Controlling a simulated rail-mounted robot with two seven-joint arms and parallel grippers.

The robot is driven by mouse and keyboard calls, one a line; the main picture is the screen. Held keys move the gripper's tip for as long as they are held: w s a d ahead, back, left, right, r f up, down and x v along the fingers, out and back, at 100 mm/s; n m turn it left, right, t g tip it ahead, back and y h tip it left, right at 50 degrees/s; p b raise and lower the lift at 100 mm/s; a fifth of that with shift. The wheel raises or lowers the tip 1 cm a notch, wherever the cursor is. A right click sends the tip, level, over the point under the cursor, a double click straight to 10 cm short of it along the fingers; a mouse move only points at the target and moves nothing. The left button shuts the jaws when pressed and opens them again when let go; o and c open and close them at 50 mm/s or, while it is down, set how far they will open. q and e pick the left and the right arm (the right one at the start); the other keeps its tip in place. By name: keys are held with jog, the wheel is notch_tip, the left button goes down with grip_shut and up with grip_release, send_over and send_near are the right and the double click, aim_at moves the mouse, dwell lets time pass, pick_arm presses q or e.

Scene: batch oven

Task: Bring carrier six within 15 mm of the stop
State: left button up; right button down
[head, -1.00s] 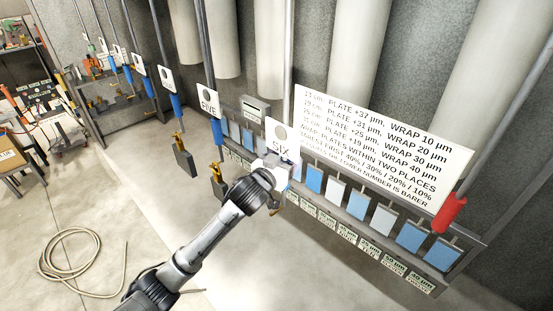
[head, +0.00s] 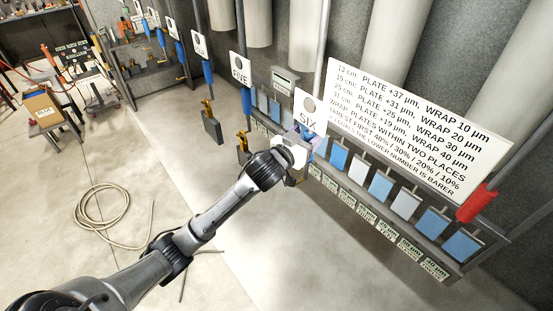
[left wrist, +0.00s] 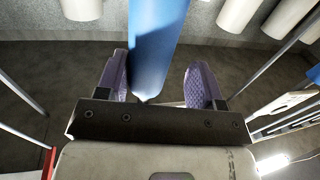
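Carrier six has a white tag marked SIX (head: 309,112) and a blue handle. In the head view my arm and gripper cover most of what hangs below the tag. My left gripper (head: 312,143) is at that handle, just below the tag. In the left wrist view the blue handle (left wrist: 155,45) stands between the two purple-padded fingers of the left gripper (left wrist: 162,82). The fingers are apart, with a clear gap on the right side; the left finger is close to the handle. A red block (head: 476,203) on a rod at the right may be the stop. My right gripper is not in view.
Carrier five, with its tag (head: 240,70), hangs to the left of six, with more carriers beyond. A rack of blue and white panels (head: 407,204) runs behind, under a white text board (head: 420,110).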

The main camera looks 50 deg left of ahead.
pick_arm(q)
jog(key=s+d+p, duration=0.1)
jog(key=s+p, duration=0.2)
jog(key=s, duration=1)
jog(key=shift+d+p, duration=0.3)
jog(key=shift+p, duration=0.05)
dwell(0.5)
jog(key=shift+p, duration=0.3)
dwell(0.4)
